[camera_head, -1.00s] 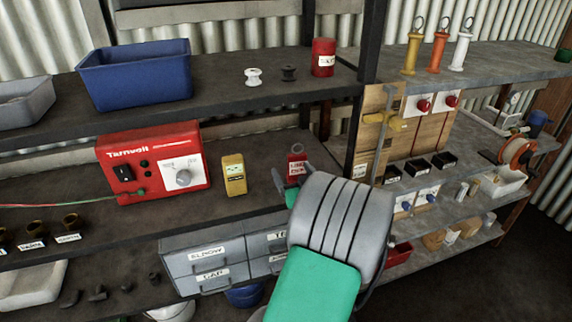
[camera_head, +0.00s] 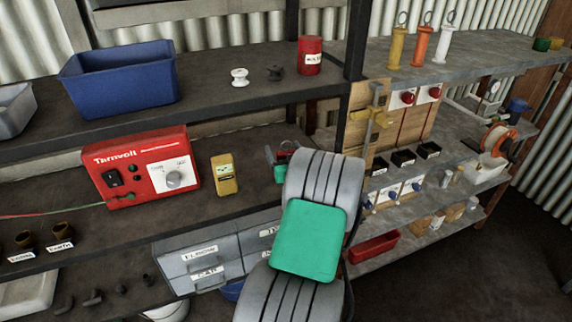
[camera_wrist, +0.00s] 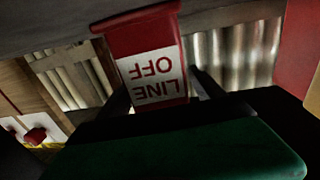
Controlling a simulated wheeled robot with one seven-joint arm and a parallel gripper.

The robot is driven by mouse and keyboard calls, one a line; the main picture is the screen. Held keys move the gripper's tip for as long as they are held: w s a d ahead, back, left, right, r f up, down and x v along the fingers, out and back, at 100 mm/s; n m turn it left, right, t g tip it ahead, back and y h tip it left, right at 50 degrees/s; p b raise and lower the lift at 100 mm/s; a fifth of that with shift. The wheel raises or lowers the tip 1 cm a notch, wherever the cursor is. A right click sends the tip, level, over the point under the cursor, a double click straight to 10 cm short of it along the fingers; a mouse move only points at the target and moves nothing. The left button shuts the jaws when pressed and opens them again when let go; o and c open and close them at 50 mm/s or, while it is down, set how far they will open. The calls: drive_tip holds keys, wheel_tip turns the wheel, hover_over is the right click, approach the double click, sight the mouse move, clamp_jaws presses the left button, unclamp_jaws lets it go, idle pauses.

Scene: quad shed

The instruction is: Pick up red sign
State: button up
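The red sign, with a white "LINE OFF" label, shows upside down in the wrist view (camera_wrist: 152,62). Its wider red foot is at or close to the grey shelf surface along the top of that view. My gripper (camera_wrist: 162,94) has one dark finger on each side of the sign. The left finger is close to the sign's edge; a narrow bright gap shows by the right finger. In the head view, my gripper (camera_head: 284,158) is at the middle shelf, and my arm and fingers hide most of the sign (camera_head: 286,151).
A yellow meter (camera_head: 225,175) and the red Tarnvolt box (camera_head: 143,165) stand left on the same shelf (camera_head: 250,146). The upper shelf (camera_head: 200,107) is above, with a dark post (camera_head: 356,45) to the right. Grey drawers (camera_head: 200,262) sit below.

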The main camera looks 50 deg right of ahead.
drive_tip(key=c, duration=1.3)
drive_tip(key=shift+c, duration=0.2)
drive_tip(key=a+r, duration=0.1)
drive_tip(key=r, duration=0.1)
drive_tip(key=a+r, duration=0.1)
drive_tip(key=r, duration=0.2)
drive_tip(key=a+r, duration=0.1)
drive_tip(key=r, duration=0.1)
drive_tip(key=shift+a+r+b, duration=0.3)
drive_tip(key=shift+b, duration=0.05)
drive_tip(key=a+r, duration=0.5)
drive_tip(key=a, duration=0.5)
drive_tip(key=shift+a+r, duration=0.25)
